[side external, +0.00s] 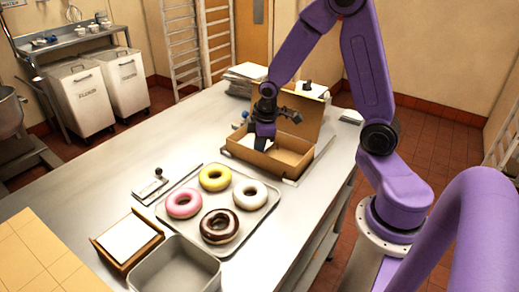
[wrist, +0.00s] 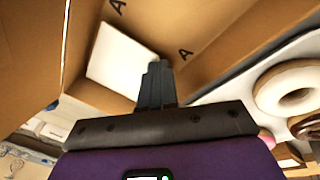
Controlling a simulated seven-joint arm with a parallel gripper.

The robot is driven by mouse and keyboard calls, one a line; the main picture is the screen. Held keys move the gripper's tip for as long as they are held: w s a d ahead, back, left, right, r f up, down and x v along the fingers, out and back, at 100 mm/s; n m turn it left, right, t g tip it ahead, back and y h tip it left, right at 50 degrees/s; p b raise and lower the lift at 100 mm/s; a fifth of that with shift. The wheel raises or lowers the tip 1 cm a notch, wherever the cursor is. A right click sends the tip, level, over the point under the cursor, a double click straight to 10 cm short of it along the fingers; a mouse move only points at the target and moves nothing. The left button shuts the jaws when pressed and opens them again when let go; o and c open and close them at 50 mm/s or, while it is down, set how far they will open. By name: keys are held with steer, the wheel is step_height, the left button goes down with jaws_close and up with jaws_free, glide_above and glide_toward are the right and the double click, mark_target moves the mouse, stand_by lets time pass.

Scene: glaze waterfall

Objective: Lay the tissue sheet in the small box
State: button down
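The small box (side external: 258,159) is an open cardboard box with its lid raised, standing towards the far end of the table. Its brown inner walls with "A" marks fill much of the wrist view (wrist: 215,30). A white square, apparently the tissue sheet (wrist: 112,58), lies inside it in the wrist view; a white patch also shows in the box in the side view (side external: 285,155). My gripper (side external: 265,131) reaches down into the box. Its dark fingers (wrist: 157,78) look together, beside and overlapping the sheet's edge. Whether they pinch the sheet is hidden.
A tray (side external: 238,243) with pink, yellow, white and chocolate doughnuts sits in front of the box. A wooden holder with white sheets (side external: 128,238) and an empty grey bin (side external: 175,268) stand nearer. A spatula-like tool (side external: 151,186) lies left of the tray.

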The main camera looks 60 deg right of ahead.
steer(key=shift+f, duration=0.75)
steer(key=c, duration=1.8)
jaws_free()
steer(key=shift+f, duration=0.15)
steer(key=shift+o, duration=0.5)
